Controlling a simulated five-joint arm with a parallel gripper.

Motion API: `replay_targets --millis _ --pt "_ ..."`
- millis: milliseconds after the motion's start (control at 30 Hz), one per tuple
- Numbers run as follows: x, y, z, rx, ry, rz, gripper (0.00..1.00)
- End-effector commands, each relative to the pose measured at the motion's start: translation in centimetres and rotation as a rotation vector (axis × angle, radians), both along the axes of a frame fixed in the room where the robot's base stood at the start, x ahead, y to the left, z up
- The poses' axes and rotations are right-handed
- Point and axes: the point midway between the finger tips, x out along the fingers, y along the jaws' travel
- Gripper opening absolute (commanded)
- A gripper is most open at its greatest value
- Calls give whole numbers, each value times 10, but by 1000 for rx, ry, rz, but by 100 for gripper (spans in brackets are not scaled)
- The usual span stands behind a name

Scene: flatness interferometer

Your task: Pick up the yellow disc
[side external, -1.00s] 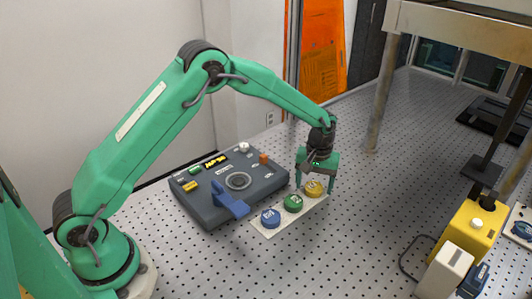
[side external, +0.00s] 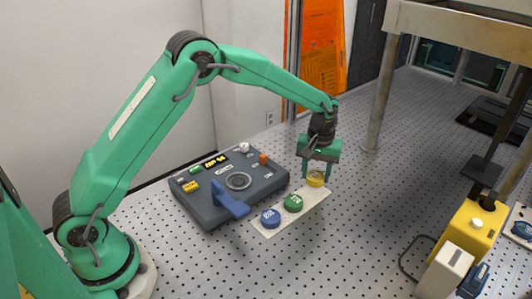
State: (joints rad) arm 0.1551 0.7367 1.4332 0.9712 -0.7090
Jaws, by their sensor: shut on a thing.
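The yellow disc (side external: 315,179) is between the fingers of my gripper (side external: 319,175), at the far right end of a pale strip. My gripper points down and is shut on the disc. The disc appears to be slightly above the strip, though the gap is too small to be sure. A green disc (side external: 293,203) and a blue disc (side external: 270,218) rest on the pale strip (side external: 318,198), to the left of and nearer than the yellow one.
A dark grey instrument box (side external: 205,212) with a blue lever (side external: 230,201) stands left of the strip. A yellow device (side external: 468,235) with a post is at right. A raised platform's leg (side external: 382,95) stands behind. The perforated table (side external: 370,210) is clear between.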

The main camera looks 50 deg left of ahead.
Motion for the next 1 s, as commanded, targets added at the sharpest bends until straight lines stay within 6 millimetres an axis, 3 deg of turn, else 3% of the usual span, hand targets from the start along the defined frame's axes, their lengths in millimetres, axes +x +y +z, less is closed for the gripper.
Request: replay_targets --millis 500,733,1000 --pt "-57 -69 52 0 -1 -3 22" --pt "-71 -85 65 -1 -1 -2 22" --pt "-75 -90 69 0 0 0 22"
